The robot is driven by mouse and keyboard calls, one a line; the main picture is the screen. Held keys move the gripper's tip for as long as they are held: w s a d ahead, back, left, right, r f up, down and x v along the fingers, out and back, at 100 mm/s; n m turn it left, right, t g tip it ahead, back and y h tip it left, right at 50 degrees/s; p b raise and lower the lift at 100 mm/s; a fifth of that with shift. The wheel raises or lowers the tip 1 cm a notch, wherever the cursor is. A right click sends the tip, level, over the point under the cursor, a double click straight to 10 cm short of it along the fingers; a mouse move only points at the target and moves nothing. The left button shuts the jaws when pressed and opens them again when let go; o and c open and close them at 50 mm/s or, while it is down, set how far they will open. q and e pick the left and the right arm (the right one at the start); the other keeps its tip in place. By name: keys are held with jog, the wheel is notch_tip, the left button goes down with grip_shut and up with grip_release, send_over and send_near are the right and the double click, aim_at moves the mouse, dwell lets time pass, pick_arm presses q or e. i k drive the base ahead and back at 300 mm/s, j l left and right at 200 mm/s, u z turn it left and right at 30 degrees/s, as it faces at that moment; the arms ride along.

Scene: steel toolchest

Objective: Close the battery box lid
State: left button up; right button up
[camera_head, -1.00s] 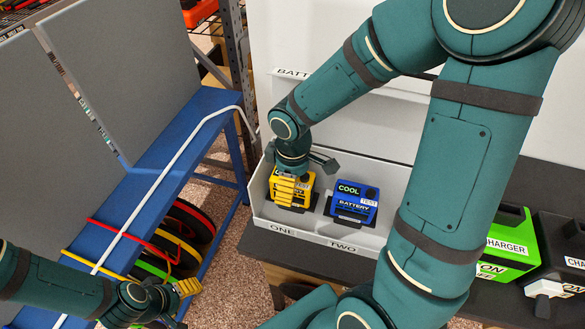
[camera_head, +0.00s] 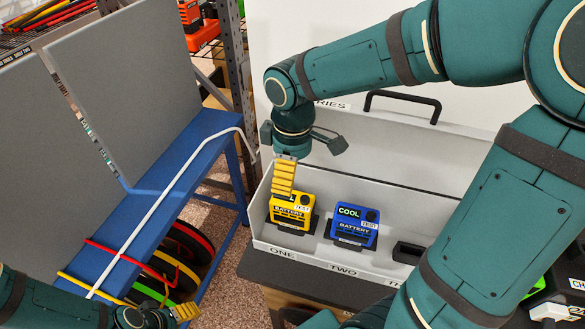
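The white battery box (camera_head: 262,205) stands open on a dark surface. Its lid (camera_head: 385,145) is raised at the back, with a dark handle (camera_head: 402,98) on its top edge. A yellow battery (camera_head: 291,212) sits upright in slot ONE and a blue battery (camera_head: 353,226) in slot TWO. My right gripper (camera_head: 284,178) points down just above the yellow battery, its yellow finger pads overlapping the battery's top in the picture; its opening is unclear from this angle. My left gripper (camera_head: 185,312) is at the lower left, away from the box, its opening also unclear.
A dark empty-looking holder (camera_head: 408,252) is right of the blue battery, partly behind my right arm. A blue rack (camera_head: 185,155) with grey panels and a white bent bar (camera_head: 165,178) stands at left. My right arm hides much of the right side.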

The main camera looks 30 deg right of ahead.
aim_at(433, 155)
jog(key=k, duration=1)
